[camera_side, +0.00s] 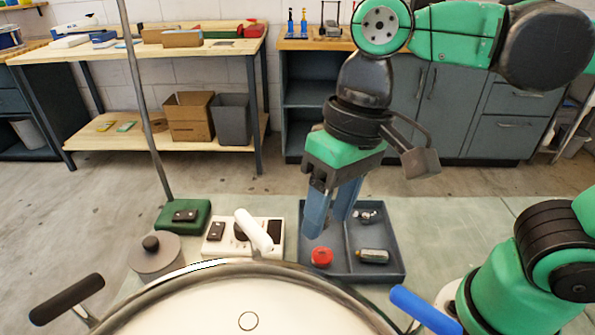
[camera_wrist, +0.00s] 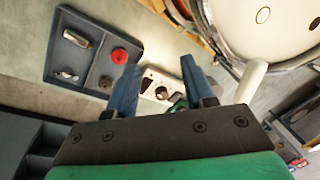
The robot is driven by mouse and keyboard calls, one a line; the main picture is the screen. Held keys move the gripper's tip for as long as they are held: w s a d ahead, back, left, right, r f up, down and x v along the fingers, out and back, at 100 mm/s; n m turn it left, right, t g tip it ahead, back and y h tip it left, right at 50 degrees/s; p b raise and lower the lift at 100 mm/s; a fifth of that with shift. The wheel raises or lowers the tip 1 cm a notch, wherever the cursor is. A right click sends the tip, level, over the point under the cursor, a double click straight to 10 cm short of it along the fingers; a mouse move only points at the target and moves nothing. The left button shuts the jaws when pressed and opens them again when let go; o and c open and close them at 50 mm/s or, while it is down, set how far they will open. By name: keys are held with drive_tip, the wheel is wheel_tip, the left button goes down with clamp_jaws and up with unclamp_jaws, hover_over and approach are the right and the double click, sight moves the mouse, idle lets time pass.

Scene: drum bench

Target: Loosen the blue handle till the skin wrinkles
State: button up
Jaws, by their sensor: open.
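The blue handle (camera_side: 425,309) sticks out at the right of the drum in the side view, beside my green arm base; I cannot make it out in the wrist view. The drum's pale skin (camera_side: 200,310) fills the bottom of the side view and looks smooth; the drum also shows at the upper right of the wrist view (camera_wrist: 285,35). My gripper (camera_side: 327,222) points down over the grey tray, behind the drum and left of the blue handle. Its two blue fingers are apart, with nothing held between them, as the wrist view also shows (camera_wrist: 158,68).
A white handle (camera_side: 254,231) rises at the drum's far rim and a black handle (camera_side: 66,299) at its left. The grey tray (camera_side: 395,271) holds a red knob (camera_side: 322,257) and small parts. A white device (camera_side: 217,248), green box (camera_side: 196,224) and lidded pot (camera_side: 157,262) stand left.

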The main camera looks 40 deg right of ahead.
sight(425, 306)
drive_tip(key=s+a+r+g, duration=0.1)
drive_tip(key=s+r, duration=0.1)
drive_tip(key=s, duration=0.1)
drive_tip(key=s+a+r+g+h, duration=0.1)
drive_tip(key=s+r+g, duration=0.1)
drive_tip(key=s, duration=0.1)
drive_tip(key=s+a+r+g+h, duration=0.1)
drive_tip(key=s+a+r+g, duration=0.1)
drive_tip(key=s, duration=0.1)
drive_tip(key=shift+s+n, duration=0.2)
drive_tip(key=shift+n, duration=0.1)
drive_tip(key=shift+s+f, duration=0.15)
drive_tip(key=shift+s, duration=0.15)
drive_tip(key=shift+x, duration=2.5)
drive_tip(key=shift+d, duration=0.15)
clamp_jaws()
